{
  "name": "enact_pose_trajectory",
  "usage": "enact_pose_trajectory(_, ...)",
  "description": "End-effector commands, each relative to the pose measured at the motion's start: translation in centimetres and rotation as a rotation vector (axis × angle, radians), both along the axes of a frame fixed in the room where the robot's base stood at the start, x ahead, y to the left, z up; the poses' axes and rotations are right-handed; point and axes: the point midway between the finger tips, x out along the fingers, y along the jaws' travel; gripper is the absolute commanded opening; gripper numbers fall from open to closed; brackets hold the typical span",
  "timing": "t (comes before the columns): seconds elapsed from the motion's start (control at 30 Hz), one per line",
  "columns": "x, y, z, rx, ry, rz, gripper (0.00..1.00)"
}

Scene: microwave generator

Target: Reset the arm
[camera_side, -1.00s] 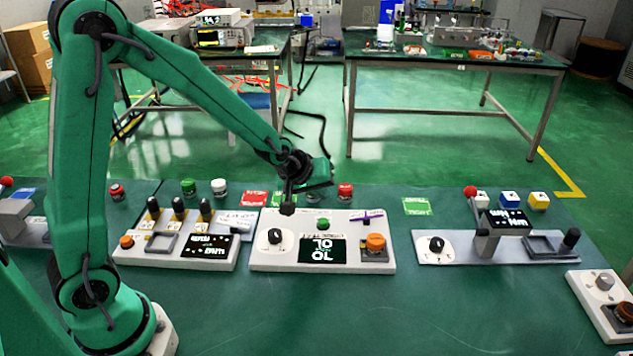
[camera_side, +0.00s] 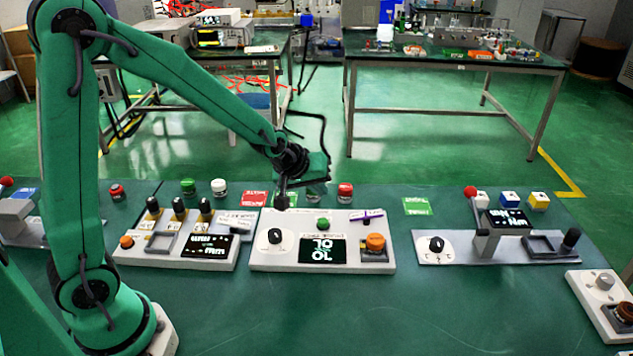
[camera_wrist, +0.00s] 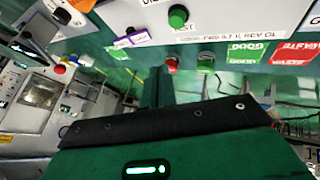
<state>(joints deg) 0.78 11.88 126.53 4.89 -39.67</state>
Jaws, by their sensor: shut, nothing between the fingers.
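My green arm reaches in from the left in the side view. My gripper (camera_side: 283,200) is shut and empty, held above the back left part of the middle control panel (camera_side: 262,261). That panel has a black knob (camera_side: 275,237), a green button (camera_side: 322,224), a dark display (camera_side: 322,251) and an orange button (camera_side: 375,242). In the wrist view the green button (camera_wrist: 178,17) and the panel's label edge show at the top. The fingertips do not show clearly there.
A panel with a display (camera_side: 208,246) and several black-topped posts stands to the left. A red button jar (camera_side: 345,191) and a green card (camera_side: 417,206) lie behind.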

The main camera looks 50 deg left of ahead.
Motion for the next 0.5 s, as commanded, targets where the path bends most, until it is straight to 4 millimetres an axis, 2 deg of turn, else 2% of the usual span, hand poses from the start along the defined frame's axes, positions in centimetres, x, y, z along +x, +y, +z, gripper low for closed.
enact_pose_trajectory(0.17, -2.0, 0.1, 2.7, 0.042, 0.009, -0.056, 0.00)
enact_pose_trajectory(0.5, -7.9, 0.3, 7.7, 0.147, 0.047, -0.201, 0.00)
